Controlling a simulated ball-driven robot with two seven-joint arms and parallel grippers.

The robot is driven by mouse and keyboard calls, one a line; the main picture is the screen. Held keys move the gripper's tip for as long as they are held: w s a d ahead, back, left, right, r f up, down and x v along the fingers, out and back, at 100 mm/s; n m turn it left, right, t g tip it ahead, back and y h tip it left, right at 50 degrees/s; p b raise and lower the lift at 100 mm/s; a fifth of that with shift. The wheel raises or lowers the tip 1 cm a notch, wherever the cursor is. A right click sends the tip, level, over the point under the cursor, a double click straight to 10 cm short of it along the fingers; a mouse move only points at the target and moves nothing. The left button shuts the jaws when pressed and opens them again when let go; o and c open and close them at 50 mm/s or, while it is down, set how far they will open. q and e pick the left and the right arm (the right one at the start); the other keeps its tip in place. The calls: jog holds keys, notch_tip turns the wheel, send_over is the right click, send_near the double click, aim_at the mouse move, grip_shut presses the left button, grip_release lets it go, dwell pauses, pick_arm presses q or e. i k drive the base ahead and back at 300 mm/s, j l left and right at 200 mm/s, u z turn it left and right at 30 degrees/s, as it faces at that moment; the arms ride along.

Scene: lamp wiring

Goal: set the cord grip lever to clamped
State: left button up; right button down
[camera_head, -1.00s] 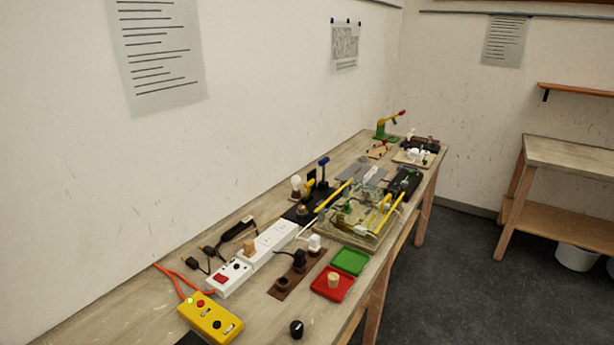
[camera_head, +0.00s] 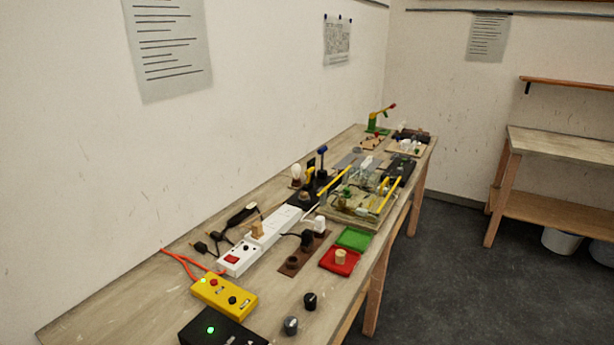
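A yellow lever with a red tip (camera_head: 381,116) rises at a slant from a green base (camera_head: 377,131) at the far end of the long bench. A blue-topped upright part (camera_head: 322,152) stands on a black base at mid-bench, with a bulb (camera_head: 296,172) beside it. I cannot tell for certain which of these is the cord grip lever, and its setting is too small to read. Neither of my grippers is in view.
The long wooden bench (camera_head: 130,300) holds a white power strip (camera_head: 262,239), yellow box (camera_head: 224,296), black box (camera_head: 222,333), green tray (camera_head: 354,238), red tray (camera_head: 335,268) and loose knobs (camera_head: 310,301). Floor (camera_head: 440,280) is clear right of it, up to another bench (camera_head: 560,145).

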aim_at(311, 171)
jog(key=u, duration=0.6)
jog(key=i+l+u, duration=0.1)
jog(key=l+u, duration=0.2)
jog(key=u, duration=0.15)
jog(key=l+u, duration=0.7)
jog(key=u, duration=0.2)
jog(key=l+u, duration=0.1)
jog(key=l, duration=0.35)
jog(key=k+l+u, duration=0.1)
jog(key=l, duration=0.4)
jog(key=k+l+u, duration=0.1)
jog(key=l, duration=0.35)
jog(key=k+l+u, duration=0.15)
jog(key=l, duration=0.3)
jog(key=k+l+u, duration=0.1)
jog(key=l, duration=0.35)
jog(key=k+l+u, duration=0.1)
jog(key=l, duration=0.35)
